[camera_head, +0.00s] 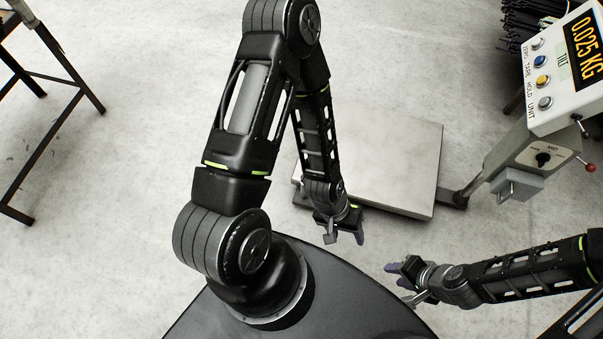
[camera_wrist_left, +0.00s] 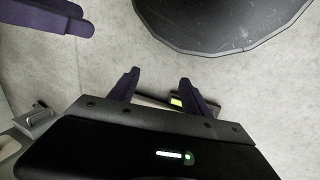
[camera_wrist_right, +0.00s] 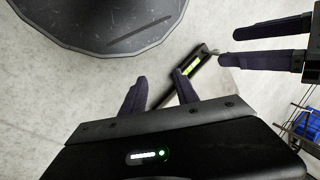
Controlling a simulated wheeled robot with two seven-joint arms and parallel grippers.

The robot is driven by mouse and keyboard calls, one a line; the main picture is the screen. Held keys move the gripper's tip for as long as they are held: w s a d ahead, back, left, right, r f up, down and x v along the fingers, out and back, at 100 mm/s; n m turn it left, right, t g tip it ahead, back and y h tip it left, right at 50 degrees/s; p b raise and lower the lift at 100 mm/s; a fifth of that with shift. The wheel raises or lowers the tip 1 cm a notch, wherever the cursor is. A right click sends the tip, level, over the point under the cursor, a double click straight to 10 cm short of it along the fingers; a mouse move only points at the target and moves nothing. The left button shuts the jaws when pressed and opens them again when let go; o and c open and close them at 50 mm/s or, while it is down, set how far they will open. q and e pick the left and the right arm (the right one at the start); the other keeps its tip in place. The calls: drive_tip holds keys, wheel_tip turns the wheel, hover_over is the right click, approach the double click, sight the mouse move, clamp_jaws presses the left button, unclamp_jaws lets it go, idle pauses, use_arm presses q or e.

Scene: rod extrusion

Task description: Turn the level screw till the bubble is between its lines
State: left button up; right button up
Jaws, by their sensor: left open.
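The floor scale has a pale square platform (camera_head: 385,160). A bubble level with a yellow-green vial (camera_wrist_right: 190,68) sits in a dark bar at its edge. The vial also shows partly between the fingers in the left wrist view (camera_wrist_left: 176,101). The bubble's place against its lines is too small to tell. I cannot clearly make out the level screw. My left gripper (camera_head: 345,237) is open and empty by the platform's near left corner. My right gripper (camera_head: 397,275) is open and empty, nearer my base and to the right of the left one.
The scale's display box (camera_head: 565,75) reads 0.025 KG and stands on a post at the right. A dark metal table frame (camera_head: 60,90) is at the left. A dark rod bundle (camera_head: 530,20) is at the upper right. The concrete floor is clear between them.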

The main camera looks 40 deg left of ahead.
use_arm(q)
drive_tip(key=shift+o, duration=0.7)
drive_tip(key=w+a+f+n+b, duration=0.3)
drive_tip(key=w+a+f+b, duration=0.1)
drive_tip(key=f, duration=0.4)
drive_tip(key=shift+w+a+f+n+y+b, duration=0.35)
drive_tip(key=shift+a+b, duration=0.4)
drive_tip(key=shift+a, duration=0.3)
drive_tip(key=w+a+f+n+b, duration=0.3)
drive_tip(key=w+a+n+b, duration=0.1)
drive_tip(key=a, duration=0.4)
drive_tip(key=w+a+f+n+h+b, duration=0.1)
drive_tip(key=w+a+f+n+b, duration=0.3)
drive_tip(key=a+b, duration=0.4)
drive_tip(key=w+a+f+n+b, duration=0.3)
drive_tip(key=w+a+n+b, duration=0.2)
drive_tip(key=a, duration=0.4)
drive_tip(key=shift+w+f+n+t+b, duration=0.2)
drive_tip(key=shift+n+t+b, duration=0.3)
drive_tip(key=shift+n, duration=0.55)
use_arm(e)
wheel_tip(320, 180, down, 25)
drive_tip(key=w+d, duration=0.1)
drive_tip(key=shift+w+d+f, duration=0.1)
